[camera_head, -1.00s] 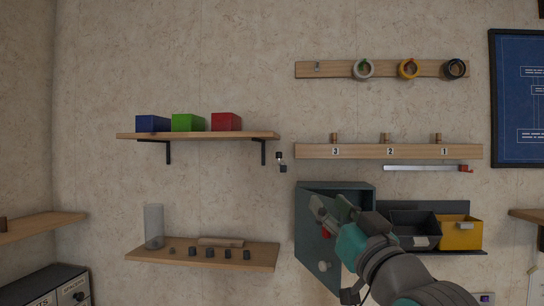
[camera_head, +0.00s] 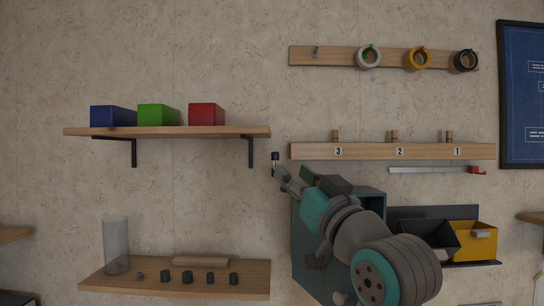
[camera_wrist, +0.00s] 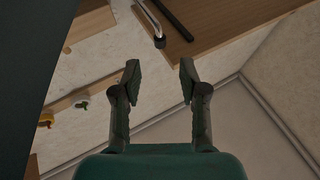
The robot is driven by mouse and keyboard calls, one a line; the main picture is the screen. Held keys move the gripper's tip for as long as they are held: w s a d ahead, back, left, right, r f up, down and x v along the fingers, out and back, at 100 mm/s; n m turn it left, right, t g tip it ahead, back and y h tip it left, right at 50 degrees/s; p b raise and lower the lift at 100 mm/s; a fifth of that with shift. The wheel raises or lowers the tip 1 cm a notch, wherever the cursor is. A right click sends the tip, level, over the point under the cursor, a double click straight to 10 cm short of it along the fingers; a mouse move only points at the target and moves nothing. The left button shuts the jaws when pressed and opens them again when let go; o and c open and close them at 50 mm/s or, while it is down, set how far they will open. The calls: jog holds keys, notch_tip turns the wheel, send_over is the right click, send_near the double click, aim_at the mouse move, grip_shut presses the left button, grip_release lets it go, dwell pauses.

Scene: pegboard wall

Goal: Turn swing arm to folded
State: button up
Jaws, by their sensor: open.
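The swing arm shows in the wrist view as a thin silver rod (camera_wrist: 149,20) with a black tip. It lies ahead of my fingertips, roughly between their lines, and looks apart from them. In the head view a small black end (camera_head: 275,157) shows on the wall, just right of the left shelf's bracket; the rest of it is hard to make out beside my fingers. My gripper (camera_head: 288,181) is just below and right of it. In the wrist view my gripper (camera_wrist: 160,67) is open, with nothing between its fingers.
The upper left shelf (camera_head: 200,131) with its black bracket (camera_head: 250,152) is close by on the left. A grey-green cabinet (camera_head: 302,240) stands below and behind my arm. A numbered peg rail (camera_head: 365,151) is to the right. Bare wall lies below the bracket.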

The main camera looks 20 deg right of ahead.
aim_at(277, 158)
jog(key=x, duration=0.9)
jog(key=shift+w, duration=0.15)
grip_shut()
